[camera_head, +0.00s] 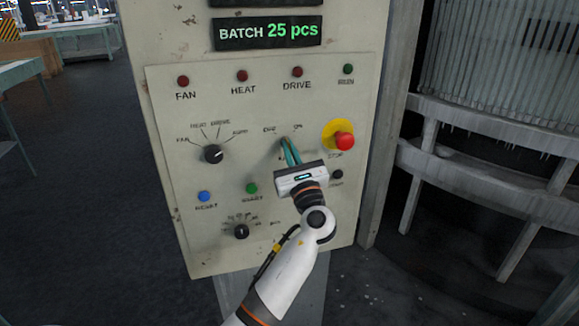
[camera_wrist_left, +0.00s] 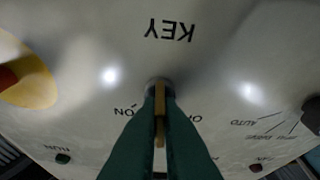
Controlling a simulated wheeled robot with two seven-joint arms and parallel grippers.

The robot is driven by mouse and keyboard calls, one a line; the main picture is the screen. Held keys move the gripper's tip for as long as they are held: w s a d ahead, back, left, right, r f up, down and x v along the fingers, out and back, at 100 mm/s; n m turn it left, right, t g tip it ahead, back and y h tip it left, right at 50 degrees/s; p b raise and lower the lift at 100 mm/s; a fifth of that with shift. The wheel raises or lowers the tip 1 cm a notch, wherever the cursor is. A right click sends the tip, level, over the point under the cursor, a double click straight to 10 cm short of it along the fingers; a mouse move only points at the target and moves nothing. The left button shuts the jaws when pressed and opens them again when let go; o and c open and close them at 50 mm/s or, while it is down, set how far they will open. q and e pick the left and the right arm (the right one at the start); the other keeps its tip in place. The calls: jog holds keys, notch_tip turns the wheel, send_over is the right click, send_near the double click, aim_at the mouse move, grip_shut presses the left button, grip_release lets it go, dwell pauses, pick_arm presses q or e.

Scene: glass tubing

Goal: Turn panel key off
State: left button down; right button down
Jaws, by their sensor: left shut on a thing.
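The panel key is brass and sits in a dark round lock on the beige control panel (camera_head: 215,105). In the left wrist view the key (camera_wrist_left: 160,128) shows as a narrow upright strip between my fingers. The upside-down KEY label is above it, with ON to its left and the partly covered OFF to its right. I cannot tell which mark the key points to. My left gripper (camera_head: 287,145) reaches the lock from below, its green fingers shut on the key; they also fill the middle of the left wrist view (camera_wrist_left: 160,110). In the head view the key is hidden by the fingers. My right gripper is not in view.
A red stop button (camera_head: 344,141) on a yellow disc is close right of the fingers. A black selector knob (camera_head: 213,154) is to the left, with blue (camera_head: 204,196) and green (camera_head: 252,188) buttons below. A lower knob (camera_head: 241,231) and a dark button (camera_head: 336,174) are also close.

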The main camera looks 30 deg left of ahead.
pick_arm(q)
jog(key=n+g+b, duration=0.1)
jog(key=n+g+y+b, duration=0.1)
jog(key=n, duration=0.1)
jog(key=n+b, duration=0.1)
jog(key=n, duration=0.1)
jog(key=shift+w+d+f+g+b, duration=0.1)
jog(key=shift+f+g+b, duration=0.2)
jog(key=shift+g, duration=0.1)
jog(key=shift+r+n+g+y+b, duration=0.2)
jog(key=shift+n+g+b, duration=0.45)
jog(key=shift+n, duration=0.7)
jog(key=shift+r+n+g+y+b, duration=0.15)
jog(key=shift+n+g+b, duration=0.5)
jog(key=shift+n, duration=0.7)
jog(key=c, duration=1.6)
grip_release()
jog(key=b+v, duration=0.3)
jog(key=v, duration=0.9)
